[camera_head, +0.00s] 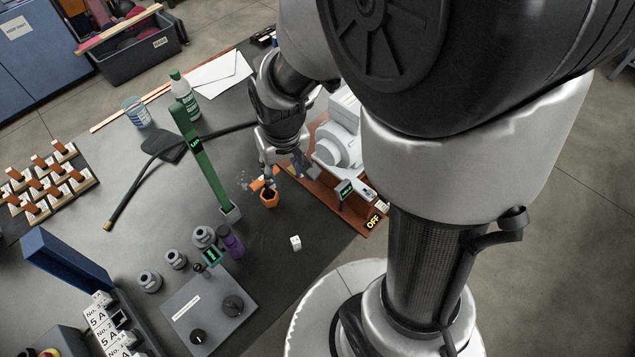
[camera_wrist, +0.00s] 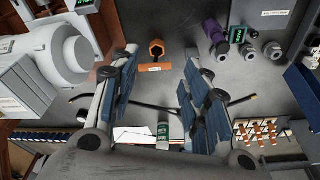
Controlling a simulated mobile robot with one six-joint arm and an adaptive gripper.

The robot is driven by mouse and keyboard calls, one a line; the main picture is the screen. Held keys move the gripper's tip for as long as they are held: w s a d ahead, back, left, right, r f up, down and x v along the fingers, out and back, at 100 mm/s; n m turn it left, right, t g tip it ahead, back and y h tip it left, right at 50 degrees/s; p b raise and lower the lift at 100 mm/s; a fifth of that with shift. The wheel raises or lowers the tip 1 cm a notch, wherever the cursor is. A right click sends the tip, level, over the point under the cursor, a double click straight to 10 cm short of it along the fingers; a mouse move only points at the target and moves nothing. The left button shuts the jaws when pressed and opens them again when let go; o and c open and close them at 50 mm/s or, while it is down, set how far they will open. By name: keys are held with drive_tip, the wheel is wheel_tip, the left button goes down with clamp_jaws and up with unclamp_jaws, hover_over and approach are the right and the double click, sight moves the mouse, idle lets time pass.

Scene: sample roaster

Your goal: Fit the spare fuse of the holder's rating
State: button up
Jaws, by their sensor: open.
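My gripper (camera_head: 272,168) hangs over the desk beside the white roaster, near an orange hexagonal cup (camera_head: 268,197). In the wrist view my gripper (camera_wrist: 158,75) has its fingers wide apart with nothing between them; the orange cup (camera_wrist: 157,48) stands beyond their tips with a small orange label plate in front. White cartons (camera_head: 103,318) marked "No. 3" and "5 A" stand in a dark tray at the lower left. I cannot make out a loose fuse or the holder's rating.
The roaster (camera_head: 338,150) stands close on the gripper's right. A green upright post (camera_head: 203,165) marked "UP", grey fittings (camera_head: 150,281), a purple cylinder (camera_head: 231,241) and a grey knobbed box (camera_head: 210,308) occupy the desk. A white cube (camera_head: 295,242) lies in front, with bare desk around it.

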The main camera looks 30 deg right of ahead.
drive_tip(key=s+r+t, duration=0.2)
drive_tip(key=s+r, duration=1.3)
drive_tip(key=shift+n, duration=0.3)
drive_tip(key=shift+o, duration=0.4)
drive_tip(key=shift+s+a+r, duration=0.1)
drive_tip(key=shift+s+r, duration=0.05)
drive_tip(key=shift+s, duration=0.25)
drive_tip(key=g+p, duration=0.4)
drive_tip(key=p, duration=0.3)
hover_over(295, 239)
wheel_tip(295, 239, down, 38)
drive_tip(key=shift+m, duration=0.5)
drive_tip(key=f+b, duration=0.7)
drive_tip(key=b, duration=0.1)
drive_tip(key=f+b, duration=0.4)
drive_tip(key=shift+d+f, duration=0.3)
drive_tip(key=shift+f, duration=0.05)
drive_tip(key=f+b, duration=0.5)
drive_tip(key=shift+a+f, duration=0.2)
drive_tip(key=shift+a, duration=0.1)
drive_tip(key=shift+r, duration=0.1)
